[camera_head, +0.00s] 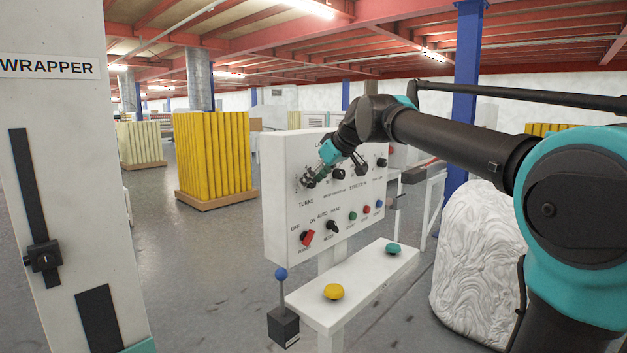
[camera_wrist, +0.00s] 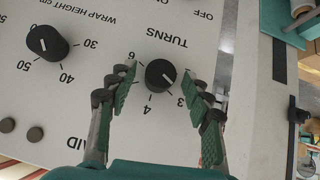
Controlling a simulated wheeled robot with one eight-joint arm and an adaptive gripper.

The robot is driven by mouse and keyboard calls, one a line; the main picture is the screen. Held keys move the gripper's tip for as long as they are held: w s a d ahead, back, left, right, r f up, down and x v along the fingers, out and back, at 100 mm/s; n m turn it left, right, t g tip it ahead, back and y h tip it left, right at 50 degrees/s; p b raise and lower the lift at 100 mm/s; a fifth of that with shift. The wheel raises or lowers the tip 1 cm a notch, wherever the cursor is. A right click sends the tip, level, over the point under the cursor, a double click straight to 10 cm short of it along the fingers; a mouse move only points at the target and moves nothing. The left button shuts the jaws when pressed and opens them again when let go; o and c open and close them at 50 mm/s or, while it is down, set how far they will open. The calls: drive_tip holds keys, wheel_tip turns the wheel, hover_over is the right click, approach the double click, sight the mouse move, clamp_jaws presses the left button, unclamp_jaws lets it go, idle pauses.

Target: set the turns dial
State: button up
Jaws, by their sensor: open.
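The turns dial (camera_wrist: 160,75) is a round black knob with a white pointer line on the white panel. In the wrist view its scale appears upside down, with 6, 4 and 3 legible; the pointer slants toward the 3 side. My gripper (camera_wrist: 164,91) is open, with one green-padded finger on each side of the dial. Gaps show between the pads and the knob, and nothing is held. In the head view my gripper (camera_head: 311,179) is at the panel's upper left, above the word TURNS, and largely hides the dial.
The panel (camera_head: 283,213) also carries a wrap height dial (camera_wrist: 47,43), a red switch (camera_head: 307,238), a mode knob (camera_head: 332,226) and several coloured buttons. A shelf (camera_head: 360,285) with yellow and green buttons juts out below. A blue-topped joystick (camera_head: 281,274) stands at its left.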

drive_tip(key=shift+a+f, duration=0.1)
drive_tip(key=shift+c, duration=0.2)
clamp_jaws()
drive_tip(key=shift+w, duration=0.1)
drive_tip(key=shift+w+d+m+g+y, duration=0.15)
drive_tip(key=shift+m+g+y, duration=0.25)
drive_tip(key=shift+g+y, duration=0.1)
drive_tip(key=shift+w+d+m+g+y, duration=0.1)
drive_tip(key=shift+m+g+y, duration=0.3)
drive_tip(key=shift+g, duration=0.1)
drive_tip(key=shift+w+m+g+y, duration=0.1)
drive_tip(key=shift+m+g+y, duration=0.5)
drive_tip(key=shift+g+y, duration=0.15)
drive_tip(key=g+y, duration=0.1)
drive_tip(key=m+y, duration=0.1)
drive_tip(key=m+g+y, duration=0.1)
drive_tip(key=shift+w+d+f+g, duration=0.1)
drive_tip(key=shift+d+f+g, duration=0.15)
drive_tip(key=shift+g, duration=0.1)
drive_tip(key=shift+a+m+y, duration=0.1)
drive_tip(key=shift+m+y, duration=0.15)
drive_tip(key=shift+m, duration=0.05)
